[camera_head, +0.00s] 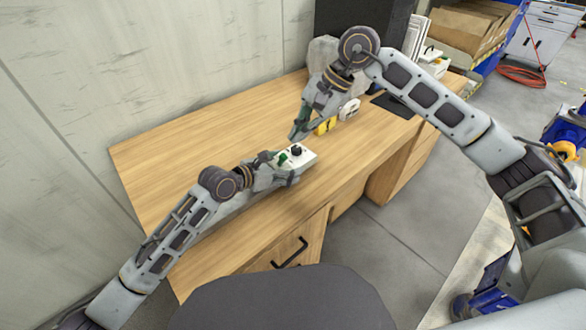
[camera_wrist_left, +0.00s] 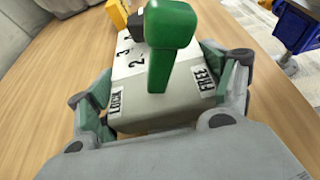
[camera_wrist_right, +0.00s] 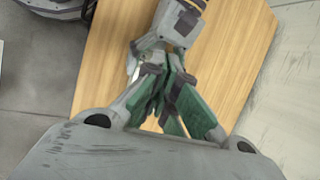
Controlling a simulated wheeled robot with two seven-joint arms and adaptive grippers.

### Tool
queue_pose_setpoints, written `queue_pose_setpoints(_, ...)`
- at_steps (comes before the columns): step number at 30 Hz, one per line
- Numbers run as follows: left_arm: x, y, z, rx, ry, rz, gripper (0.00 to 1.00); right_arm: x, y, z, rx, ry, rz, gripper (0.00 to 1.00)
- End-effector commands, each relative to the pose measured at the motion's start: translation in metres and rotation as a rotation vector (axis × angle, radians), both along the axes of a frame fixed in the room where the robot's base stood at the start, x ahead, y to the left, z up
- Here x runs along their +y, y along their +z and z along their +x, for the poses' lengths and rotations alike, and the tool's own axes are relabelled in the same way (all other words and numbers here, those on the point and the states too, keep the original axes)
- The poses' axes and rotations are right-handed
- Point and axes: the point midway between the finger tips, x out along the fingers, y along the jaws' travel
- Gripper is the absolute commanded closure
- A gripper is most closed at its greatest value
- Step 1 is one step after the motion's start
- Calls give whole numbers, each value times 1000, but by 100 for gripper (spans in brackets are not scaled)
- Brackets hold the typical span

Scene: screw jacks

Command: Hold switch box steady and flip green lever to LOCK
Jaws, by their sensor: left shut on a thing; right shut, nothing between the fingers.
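The white switch box (camera_head: 308,157) stands on the wooden table near its front edge. It has a black knob (camera_head: 296,150) and a green lever (camera_head: 283,158). My left gripper (camera_head: 285,167) is shut on the box, with a finger along each side. In the left wrist view the lever (camera_wrist_left: 170,45) stands up between the LOCK label (camera_wrist_left: 116,101) on the left and the FREE label (camera_wrist_left: 204,80) on the right, its base nearer FREE. My right gripper (camera_head: 295,135) is shut and empty, just beyond the box. In the right wrist view its fingers (camera_wrist_right: 168,105) cover the box.
On the wooden table (camera_head: 185,140), a yellow object (camera_head: 326,126) and a white one (camera_head: 350,108) lie beyond the box. A large black object (camera_head: 365,18) stands at the back. The left part of the table is clear. A dark chair back (camera_head: 280,298) is in front.

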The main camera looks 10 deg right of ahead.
Motion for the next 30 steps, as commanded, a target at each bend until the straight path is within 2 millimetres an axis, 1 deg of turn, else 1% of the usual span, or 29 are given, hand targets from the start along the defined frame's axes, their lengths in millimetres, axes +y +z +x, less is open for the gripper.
queue_pose_setpoints(1,0,-3,-1,4,-1,3,77,0,-5,-2,24,-8,14,100)
queue_pose_setpoints(15,0,-4,-1,6,-2,5,77,6,-43,-29,342,-110,209,100)
queue_pose_setpoints(30,0,-5,-2,8,-3,6,77,5,-70,-52,707,-252,416,100)
